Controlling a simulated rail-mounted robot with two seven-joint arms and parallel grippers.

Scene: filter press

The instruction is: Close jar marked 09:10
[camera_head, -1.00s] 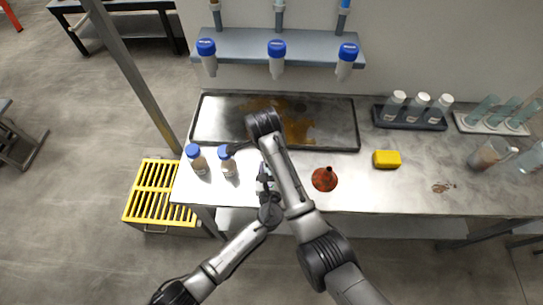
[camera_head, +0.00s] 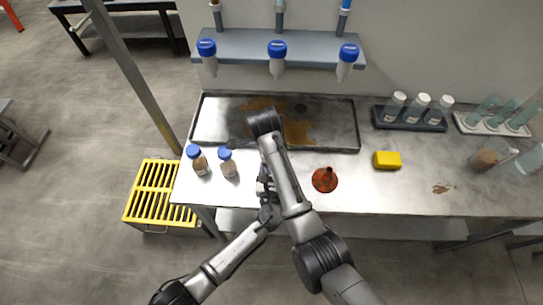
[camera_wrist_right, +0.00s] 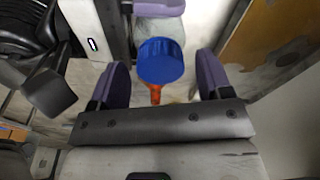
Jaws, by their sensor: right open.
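In the right wrist view a jar with a blue cap (camera_wrist_right: 161,61) sits between the purple fingers of my right gripper (camera_wrist_right: 162,82), which is open around it and not clamped. My left gripper (camera_wrist_right: 157,8) reaches in at the top of that view, a purple finger against the jar's side; its other finger is hidden. In the head view this jar and both gripper tips are mostly hidden behind my right arm. Two more blue-capped jars, a left one (camera_head: 200,164) and a right one (camera_head: 228,167), stand on the table. No time marking is readable.
A stained black-rimmed tray (camera_head: 338,148) lies behind. A rack of white-capped tubes (camera_head: 421,112) stands farther right. A yellow slatted crate (camera_head: 160,192) is left of the table.

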